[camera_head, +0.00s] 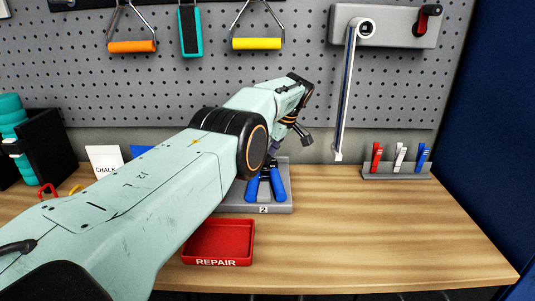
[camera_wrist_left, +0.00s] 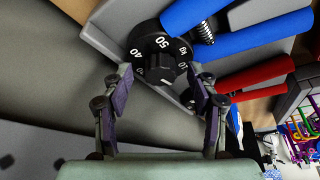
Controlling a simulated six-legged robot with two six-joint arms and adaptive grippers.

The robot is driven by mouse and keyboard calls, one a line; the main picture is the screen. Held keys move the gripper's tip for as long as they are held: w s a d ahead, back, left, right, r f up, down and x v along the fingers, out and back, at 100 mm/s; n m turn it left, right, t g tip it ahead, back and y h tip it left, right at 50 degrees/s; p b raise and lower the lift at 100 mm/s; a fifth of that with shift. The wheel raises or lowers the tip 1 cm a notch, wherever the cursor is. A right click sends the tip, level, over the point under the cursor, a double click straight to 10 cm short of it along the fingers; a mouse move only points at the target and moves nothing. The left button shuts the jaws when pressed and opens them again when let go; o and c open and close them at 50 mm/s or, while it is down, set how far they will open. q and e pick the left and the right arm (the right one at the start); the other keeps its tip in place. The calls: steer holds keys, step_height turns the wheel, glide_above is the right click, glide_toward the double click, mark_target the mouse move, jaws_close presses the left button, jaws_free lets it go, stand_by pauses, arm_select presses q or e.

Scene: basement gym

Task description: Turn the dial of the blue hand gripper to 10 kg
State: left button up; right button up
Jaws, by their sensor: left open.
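The blue hand gripper (camera_head: 266,186) stands on a grey stand (camera_head: 282,209) marked 2, its blue handles toward me. In the left wrist view its blue handles (camera_wrist_left: 250,38) run to the upper right. Its round black dial (camera_wrist_left: 160,58) shows the marks 40, 50, kg and 10 around a raised knob. Which mark the knob points at is hard to tell. My left gripper (camera_head: 287,143) is open; in the wrist view its two dark fingers (camera_wrist_left: 163,84) stand on either side of the knob, with gaps showing. My left arm hides part of the stand. My right gripper is not in view.
A red REPAIR tray (camera_head: 218,239) sits in front. A rack (camera_head: 397,171) with red, white and blue pieces stands right. A metal bar (camera_head: 346,100) hangs behind. The bench's right front (camera_head: 410,235) is clear.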

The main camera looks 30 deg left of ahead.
arm_select(q)
steer(key=shift+r, duration=0.15)
steer(key=v, duration=0.7)
steer(key=shift+d+r, duration=0.1)
